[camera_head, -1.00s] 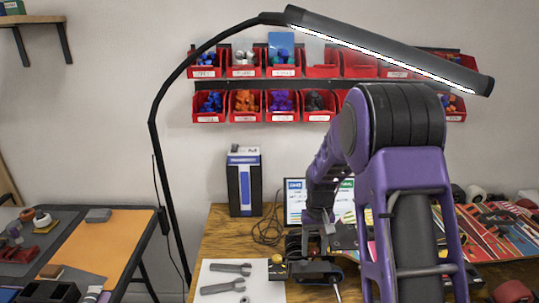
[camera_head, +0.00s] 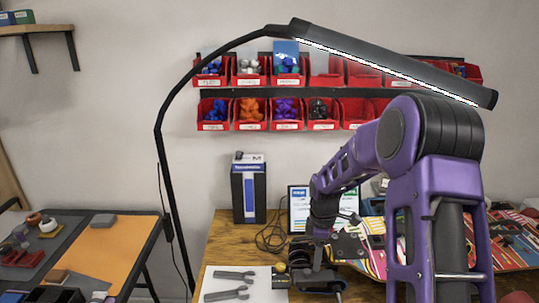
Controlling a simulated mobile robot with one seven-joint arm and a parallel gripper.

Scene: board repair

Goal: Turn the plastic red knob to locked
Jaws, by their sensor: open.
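My purple arm reaches over the wooden workbench (camera_head: 222,262), and my gripper (camera_head: 312,238) hangs at its end, pointing down, open. It is just above a dark fixture (camera_head: 312,274) with wheels near the bench's front. The fingertips are small and partly lost against the dark parts behind them. I cannot make out a red knob; it may be hidden by the gripper or fixture. A small yellow ball-shaped part (camera_head: 281,268) stands at the fixture's left.
Two wrenches (camera_head: 228,294) lie on a white sheet at front left. A blue-and-black box (camera_head: 249,190) and a framed sheet (camera_head: 299,208) stand behind. A colourful skateboard deck (camera_head: 512,240) lies to the right. A lamp (camera_head: 390,62) arches overhead, before red bins (camera_head: 250,80).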

